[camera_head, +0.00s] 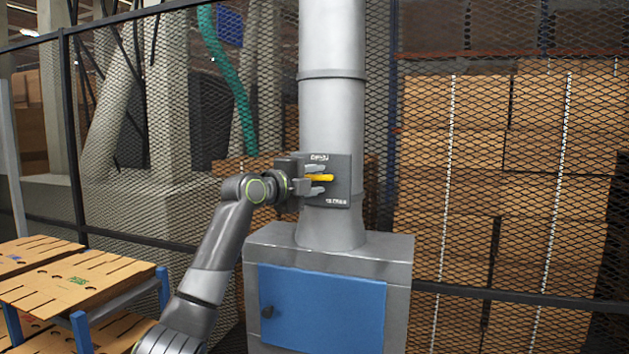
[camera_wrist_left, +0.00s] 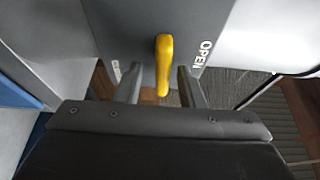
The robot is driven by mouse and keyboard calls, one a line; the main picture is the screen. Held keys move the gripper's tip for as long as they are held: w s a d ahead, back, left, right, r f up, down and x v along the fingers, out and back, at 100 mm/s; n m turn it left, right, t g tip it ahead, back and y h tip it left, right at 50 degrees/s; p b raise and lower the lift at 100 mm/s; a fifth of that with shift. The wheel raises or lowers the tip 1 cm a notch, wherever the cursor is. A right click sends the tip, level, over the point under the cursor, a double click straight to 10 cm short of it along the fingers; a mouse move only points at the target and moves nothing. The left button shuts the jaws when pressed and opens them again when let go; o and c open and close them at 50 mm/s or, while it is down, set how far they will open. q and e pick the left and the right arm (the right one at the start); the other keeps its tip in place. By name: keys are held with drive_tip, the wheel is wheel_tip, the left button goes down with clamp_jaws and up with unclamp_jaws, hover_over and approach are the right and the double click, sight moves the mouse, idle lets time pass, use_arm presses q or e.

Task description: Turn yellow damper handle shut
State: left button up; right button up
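The yellow damper handle (camera_head: 320,178) lies about horizontal on a dark plate (camera_head: 341,172) fixed to the grey vertical duct (camera_head: 332,110). The plate has white lettering near its top and its bottom. In the left wrist view, the handle (camera_wrist_left: 164,62) stands between my two fingers, and the word OPEN shows on the plate to its right. My left gripper (camera_head: 314,179) is at the plate with one finger above the handle and one below. The fingers (camera_wrist_left: 160,88) are open, with a visible gap on each side of the handle. My right gripper is not in view.
The duct rises from a grey cabinet (camera_head: 390,262) with a blue door (camera_head: 325,312). A mesh fence (camera_head: 480,180) stands behind, with stacked cardboard boxes beyond it. Flat cardboard sheets (camera_head: 75,285) lie on a blue-framed rack at the lower left.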

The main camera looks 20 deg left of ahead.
use_arm(q)
drive_tip(key=shift+s, duration=0.15)
drive_tip(key=shift+s+a+b, duration=0.15)
drive_tip(key=shift+s+b, duration=0.05)
drive_tip(key=shift+b, duration=0.1)
drive_tip(key=b+v, duration=0.7)
drive_tip(key=v, duration=0.9)
drive_tip(key=shift+s+a, duration=0.2)
drive_tip(key=shift+s, duration=0.1)
drive_tip(key=shift+f, duration=0.1)
